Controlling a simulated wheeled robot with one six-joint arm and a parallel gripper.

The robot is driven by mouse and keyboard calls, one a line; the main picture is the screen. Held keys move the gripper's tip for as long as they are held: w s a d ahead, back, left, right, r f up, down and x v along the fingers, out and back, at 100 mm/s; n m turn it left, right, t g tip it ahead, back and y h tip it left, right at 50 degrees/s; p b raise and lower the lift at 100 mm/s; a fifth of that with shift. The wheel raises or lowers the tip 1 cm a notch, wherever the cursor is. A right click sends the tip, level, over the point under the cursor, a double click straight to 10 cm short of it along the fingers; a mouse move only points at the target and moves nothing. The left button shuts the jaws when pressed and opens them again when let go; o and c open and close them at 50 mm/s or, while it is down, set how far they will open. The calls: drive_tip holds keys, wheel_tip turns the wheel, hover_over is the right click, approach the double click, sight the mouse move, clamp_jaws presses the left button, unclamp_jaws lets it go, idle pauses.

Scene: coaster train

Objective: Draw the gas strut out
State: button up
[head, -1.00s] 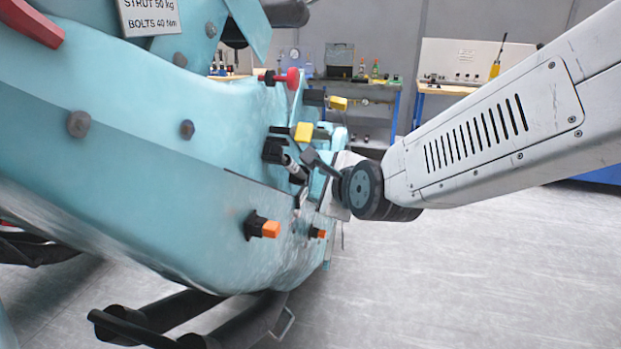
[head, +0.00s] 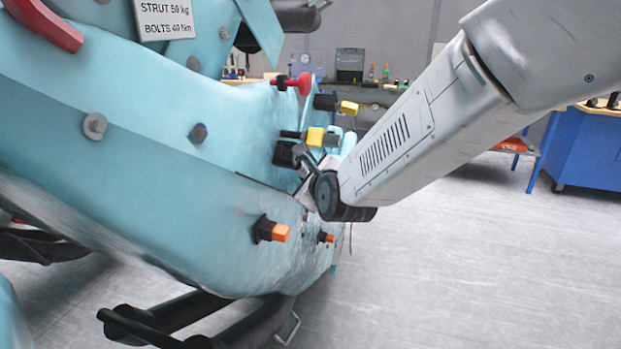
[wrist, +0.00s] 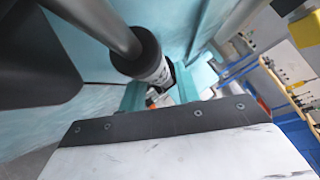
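The gas strut shows in the wrist view as a grey rod (wrist: 95,18) running into a dark cylinder (wrist: 138,52) with a pale printed label. It slants from upper left toward the middle, inside a teal housing. In the head view the strut is mostly hidden behind my gripper and wrist. My gripper (head: 308,160) is at the far end of the teal car body (head: 150,160), close to a black block there.
Yellow-ended (head: 315,137), red-ended (head: 304,84) and orange-ended (head: 280,233) fittings stick out of the body near my wrist. A sign (head: 165,18) reads strut 50 kg. Workbenches stand behind; a blue one (head: 595,150) is at right. The floor at right is clear.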

clamp_jaws()
drive_tip(key=c, duration=0.6)
unclamp_jaws()
clamp_jaws()
drive_tip(key=shift+s+d, duration=0.3)
drive_tip(key=shift+d, duration=0.5)
drive_tip(key=shift+s+d, duration=0.25)
drive_tip(key=shift+d, duration=0.55)
drive_tip(key=shift+s+d, duration=0.3)
drive_tip(key=shift+d, duration=0.5)
drive_tip(key=shift+s+d, duration=0.35)
drive_tip(key=shift+d, duration=0.6)
drive_tip(key=shift+s+d, duration=0.35)
drive_tip(key=shift+d, duration=0.55)
drive_tip(key=shift+s+d, duration=0.35)
drive_tip(key=shift+d, duration=0.6)
